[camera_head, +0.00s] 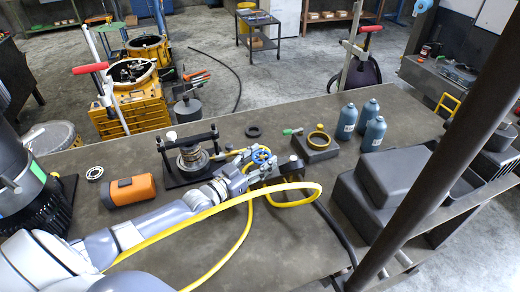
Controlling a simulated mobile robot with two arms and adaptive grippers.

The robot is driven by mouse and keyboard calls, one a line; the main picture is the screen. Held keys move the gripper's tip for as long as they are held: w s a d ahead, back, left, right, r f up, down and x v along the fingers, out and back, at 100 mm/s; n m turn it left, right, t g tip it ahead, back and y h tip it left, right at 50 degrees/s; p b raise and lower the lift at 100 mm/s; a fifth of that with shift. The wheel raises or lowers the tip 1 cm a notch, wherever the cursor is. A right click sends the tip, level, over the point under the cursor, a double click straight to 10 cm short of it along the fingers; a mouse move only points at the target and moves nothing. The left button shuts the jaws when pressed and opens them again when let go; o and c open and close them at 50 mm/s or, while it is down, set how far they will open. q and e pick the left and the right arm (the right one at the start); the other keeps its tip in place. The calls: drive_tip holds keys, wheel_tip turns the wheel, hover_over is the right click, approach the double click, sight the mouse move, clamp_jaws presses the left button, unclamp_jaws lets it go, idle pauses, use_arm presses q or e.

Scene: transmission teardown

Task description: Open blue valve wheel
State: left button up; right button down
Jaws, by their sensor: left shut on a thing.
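The blue valve wheel (261,156) is small and sits near the middle of the workbench, beside dark and metallic fittings. My left arm reaches in from the lower left. My left gripper (255,162) is at the wheel and shut on it. The fingers cover part of the wheel, so its exact grip points are hard to make out. My right gripper is not in view.
A yellow hose (270,190) loops over my left arm and the bench. A black press frame (188,155) stands left of the wheel. Blue-grey bottles (346,122), a dark box with a brass ring (317,146) and an orange block (131,190) are nearby. A brown post (440,150) crosses the right side.

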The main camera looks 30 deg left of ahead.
use_arm(q)
drive_tip(key=shift+d+r+n+y+p, duration=0.1)
drive_tip(key=shift+r+n+y+p, duration=0.1)
drive_tip(key=shift+n+y+p, duration=0.7)
drive_tip(key=shift+f+n+t+y+p, duration=0.1)
drive_tip(key=shift+n+t+y+p, duration=0.2)
drive_tip(key=shift+y+p, duration=0.55)
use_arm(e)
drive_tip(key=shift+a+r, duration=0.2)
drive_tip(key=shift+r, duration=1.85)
use_arm(q)
drive_tip(key=shift+y, duration=0.25)
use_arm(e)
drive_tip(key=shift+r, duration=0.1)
use_arm(q)
drive_tip(key=o, duration=1.1)
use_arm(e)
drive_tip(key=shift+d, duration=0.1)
use_arm(q)
drive_tip(key=s, duration=1.2)
drive_tip(key=shift+a, duration=0.3)
